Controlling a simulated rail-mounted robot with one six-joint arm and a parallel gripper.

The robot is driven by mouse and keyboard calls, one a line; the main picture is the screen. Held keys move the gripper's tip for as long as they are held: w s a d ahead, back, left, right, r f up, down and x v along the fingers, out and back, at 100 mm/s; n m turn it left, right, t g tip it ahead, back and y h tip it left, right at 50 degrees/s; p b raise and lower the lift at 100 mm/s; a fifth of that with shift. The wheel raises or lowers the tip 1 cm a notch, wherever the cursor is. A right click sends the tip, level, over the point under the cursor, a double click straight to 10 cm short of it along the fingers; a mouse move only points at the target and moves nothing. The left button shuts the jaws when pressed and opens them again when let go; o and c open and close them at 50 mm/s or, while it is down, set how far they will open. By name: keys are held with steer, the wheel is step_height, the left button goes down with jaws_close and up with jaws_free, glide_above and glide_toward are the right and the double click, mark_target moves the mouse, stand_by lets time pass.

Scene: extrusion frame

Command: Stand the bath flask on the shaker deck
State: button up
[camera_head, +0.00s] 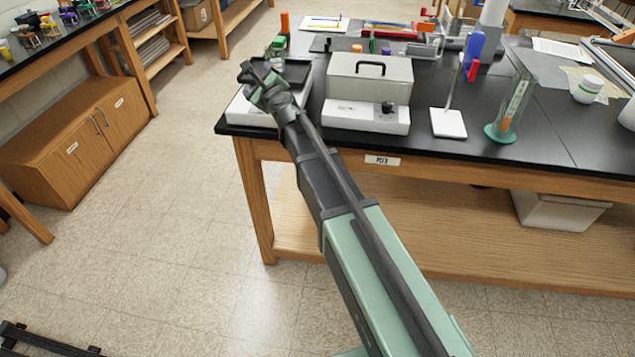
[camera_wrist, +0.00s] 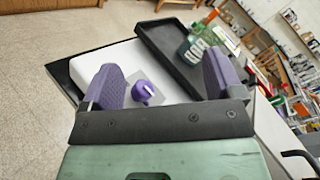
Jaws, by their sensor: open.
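The shaker is a low white unit (camera_head: 247,112) at the left end of the black bench, with a dark rimmed deck (camera_head: 297,72) on top. In the wrist view the deck (camera_wrist: 160,38) lies beyond my gripper (camera_wrist: 160,82). The gripper's two purple pads are apart, with nothing held between them. In the head view my gripper (camera_head: 257,74) is over the shaker.
A grey lidded box with a black handle (camera_head: 370,80), probably the bath, stands right of the shaker; its inside is hidden. A white plate with a stand (camera_head: 448,123) and a cylinder on a green base (camera_head: 500,132) are further right. Clutter fills the back.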

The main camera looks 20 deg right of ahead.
steer(key=s+a+f+n+g+y, duration=0.1)
steer(key=s+f+n+g, duration=0.4)
steer(key=s+n, duration=0.35)
steer(key=s+a+f+n+g+y, duration=0.1)
steer(key=s+f+n+g, duration=0.35)
steer(key=s+n, duration=0.45)
steer(key=s+d+f+n+g+h, duration=0.2)
steer(key=s+d+f+n+g, duration=0.1)
steer(key=s, duration=0.6)
steer(key=s+d+f+n+g+h, duration=0.3)
steer(key=s+d+n+g, duration=0.1)
steer(key=s, duration=0.6)
steer(key=shift+s+d+f+n+h, duration=0.2)
steer(key=shift+d+f+n+h, duration=0.2)
steer(key=shift+d, duration=0.8)
steer(key=shift+g, duration=0.25)
